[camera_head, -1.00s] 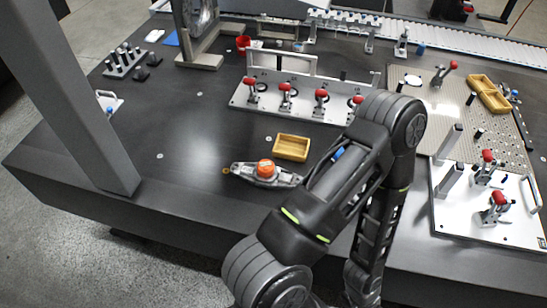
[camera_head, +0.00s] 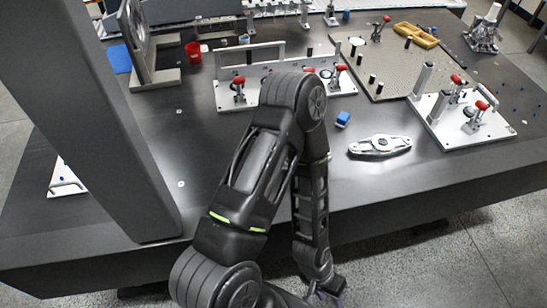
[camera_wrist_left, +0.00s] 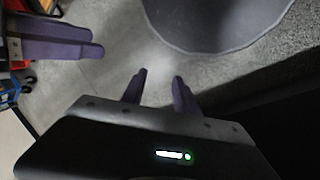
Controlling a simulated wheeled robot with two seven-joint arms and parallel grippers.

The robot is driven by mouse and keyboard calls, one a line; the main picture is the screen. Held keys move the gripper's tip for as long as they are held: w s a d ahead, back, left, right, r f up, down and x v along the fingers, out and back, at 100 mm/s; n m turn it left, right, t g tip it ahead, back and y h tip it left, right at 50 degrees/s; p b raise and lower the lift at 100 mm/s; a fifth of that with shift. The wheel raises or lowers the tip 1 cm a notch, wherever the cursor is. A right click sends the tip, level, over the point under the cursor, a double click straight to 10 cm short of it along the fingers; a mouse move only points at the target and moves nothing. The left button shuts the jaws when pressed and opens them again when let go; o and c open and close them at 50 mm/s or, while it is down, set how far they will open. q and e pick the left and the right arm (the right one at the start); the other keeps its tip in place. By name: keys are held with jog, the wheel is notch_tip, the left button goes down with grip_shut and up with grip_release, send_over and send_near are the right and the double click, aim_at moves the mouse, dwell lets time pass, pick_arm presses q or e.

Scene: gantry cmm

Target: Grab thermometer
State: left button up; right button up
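I cannot pick out a thermometer in either view. My left gripper (camera_head: 327,288) shows small at the bottom of the head view, low in front of the table's near edge. In the left wrist view its two purple fingers (camera_wrist_left: 159,76) are apart with nothing between them, over grey floor. A second pair of purple fingers (camera_wrist_left: 75,42) at the upper left of that view appears to be my right gripper; its opening is unclear. The right gripper does not show in the head view. My left arm hides the middle of the table.
A grey oval metal part (camera_head: 380,147) and a small blue block (camera_head: 343,119) lie right of my arm. Red-handled clamps stand on a white plate (camera_head: 451,130). A yellow tray (camera_head: 416,36) and a red cup (camera_head: 193,52) stand farther back. The front right tabletop is clear.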

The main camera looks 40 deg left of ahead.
pick_arm(q)
jog(key=shift+s+a, duration=0.1)
jog(key=shift+s, duration=0.15)
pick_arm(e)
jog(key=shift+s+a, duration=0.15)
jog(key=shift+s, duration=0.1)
pick_arm(q)
jog(key=shift+o, duration=0.5)
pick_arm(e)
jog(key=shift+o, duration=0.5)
